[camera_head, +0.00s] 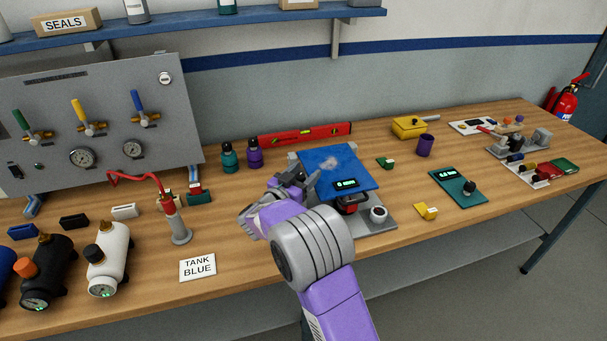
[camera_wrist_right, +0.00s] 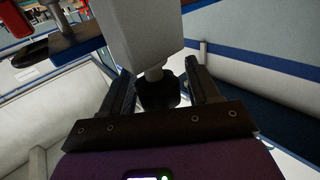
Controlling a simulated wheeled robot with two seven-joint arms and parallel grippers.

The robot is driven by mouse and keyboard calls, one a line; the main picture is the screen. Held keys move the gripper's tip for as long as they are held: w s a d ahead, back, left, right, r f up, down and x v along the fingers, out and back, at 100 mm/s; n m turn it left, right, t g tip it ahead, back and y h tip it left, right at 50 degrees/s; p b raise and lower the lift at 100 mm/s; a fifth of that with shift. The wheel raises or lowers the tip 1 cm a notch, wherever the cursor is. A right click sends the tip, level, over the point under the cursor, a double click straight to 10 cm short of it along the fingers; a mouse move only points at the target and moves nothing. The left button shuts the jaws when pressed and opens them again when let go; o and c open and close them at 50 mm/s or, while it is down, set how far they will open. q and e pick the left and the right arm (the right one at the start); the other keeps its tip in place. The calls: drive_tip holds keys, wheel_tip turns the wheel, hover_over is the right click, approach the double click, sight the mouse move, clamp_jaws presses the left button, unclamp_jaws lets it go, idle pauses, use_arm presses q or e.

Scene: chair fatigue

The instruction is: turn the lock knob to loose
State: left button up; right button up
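The lock knob, a dark lobed knob (camera_wrist_right: 158,92) on a short grey stem, shows in the right wrist view below a pale grey block (camera_wrist_right: 140,35). My right gripper (camera_wrist_right: 158,75) is open, with one dark finger on each side of the knob and a narrow gap visible at each side. In the head view my right gripper (camera_head: 292,180) is at the left side of the test rig with the blue plate (camera_head: 338,163). The knob cannot be made out there, behind the gripper. My left gripper is not in view.
A small lit display (camera_head: 346,184) sits at the blue plate's front edge. Teal and purple bottles (camera_head: 229,158) and a red level (camera_head: 300,136) stand behind.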

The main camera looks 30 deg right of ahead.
drive_tip(key=c, duration=0.9)
drive_tip(key=shift+o, duration=0.2)
drive_tip(key=shift+n+t, duration=0.3)
drive_tip(key=shift+t, duration=0.2)
drive_tip(key=shift+w+n+t+y, duration=0.1)
drive_tip(key=shift+n+t+y, duration=0.7)
drive_tip(key=shift+t+y, duration=0.15)
drive_tip(key=shift+w+a+f+n+t+y+b, duration=0.1)
drive_tip(key=shift+n+t+y+b, duration=0.25)
drive_tip(key=shift+n+t+y, duration=0.6)
drive_tip(key=n+t+y+b, duration=0.1)
drive_tip(key=t+y, duration=0.1)
drive_tip(key=n+t+y+b, duration=0.1)
drive_tip(key=shift+w+a+f+n+b, duration=0.1)
drive_tip(key=shift+w+a+n+b, duration=0.15)
drive_tip(key=shift+n+b, duration=0.1)
drive_tip(key=shift+a+n+t+y+b, duration=0.15)
drive_tip(key=shift+n+t+y+b, duration=0.4)
drive_tip(key=shift+y, duration=0.45)
